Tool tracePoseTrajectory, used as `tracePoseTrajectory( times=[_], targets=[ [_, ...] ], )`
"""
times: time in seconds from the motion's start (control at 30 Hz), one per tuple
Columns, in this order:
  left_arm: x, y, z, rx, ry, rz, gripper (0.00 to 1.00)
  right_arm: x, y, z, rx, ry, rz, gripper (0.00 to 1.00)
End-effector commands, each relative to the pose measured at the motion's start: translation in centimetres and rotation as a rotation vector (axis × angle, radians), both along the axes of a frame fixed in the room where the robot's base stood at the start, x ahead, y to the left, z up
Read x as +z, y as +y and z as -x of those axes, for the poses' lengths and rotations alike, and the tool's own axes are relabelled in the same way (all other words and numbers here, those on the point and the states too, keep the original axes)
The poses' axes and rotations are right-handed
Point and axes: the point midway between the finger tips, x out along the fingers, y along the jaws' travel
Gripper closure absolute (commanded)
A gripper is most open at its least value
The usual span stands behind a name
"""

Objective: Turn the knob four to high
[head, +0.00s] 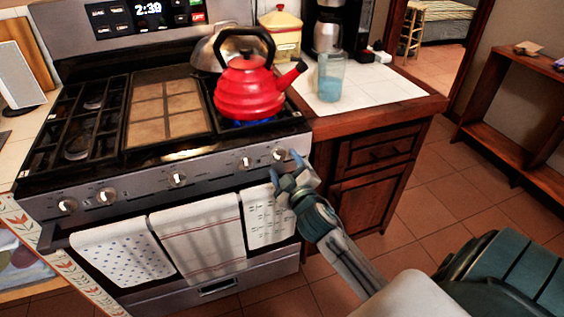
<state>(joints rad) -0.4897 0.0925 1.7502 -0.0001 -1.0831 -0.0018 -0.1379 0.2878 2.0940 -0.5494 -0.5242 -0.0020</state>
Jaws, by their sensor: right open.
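The stove's front panel (130,187) carries a row of several silver knobs. The far right knob (279,154) is right by the tips of my right gripper (283,165). That gripper is open, with its fingers pointing up at the panel around or just in front of this knob; I cannot tell if they touch it. The second knob from the right (244,163) is a little left of the fingers. A middle knob (177,180) and two left knobs (106,196) also show. No knob labels are readable. My left gripper is out of view.
Towels (197,238) hang on the oven handle below the knobs. The counter (375,88) to the right holds a glass (330,77) and coffee maker. Floor at right is clear.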

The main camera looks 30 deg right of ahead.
Motion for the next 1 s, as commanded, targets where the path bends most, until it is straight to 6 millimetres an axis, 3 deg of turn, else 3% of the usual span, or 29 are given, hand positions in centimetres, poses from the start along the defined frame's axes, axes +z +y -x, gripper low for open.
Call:
tracePoseTrajectory(
  times=[0.2, 0.4, 1.0],
  targets=[
    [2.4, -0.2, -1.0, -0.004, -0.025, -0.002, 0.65, -0.3, 1.1, 4.5, 0.0, 0.003, 0.0, 0.36],
    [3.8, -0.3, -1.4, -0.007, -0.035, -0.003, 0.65, -0.2, 1.7, 7.0, 0.0, 0.002, 0.001, 0.36],
    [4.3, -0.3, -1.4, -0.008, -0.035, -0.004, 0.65, 0.0, 1.8, 7.8, -0.001, 0.001, 0.001, 0.36]
  ],
)
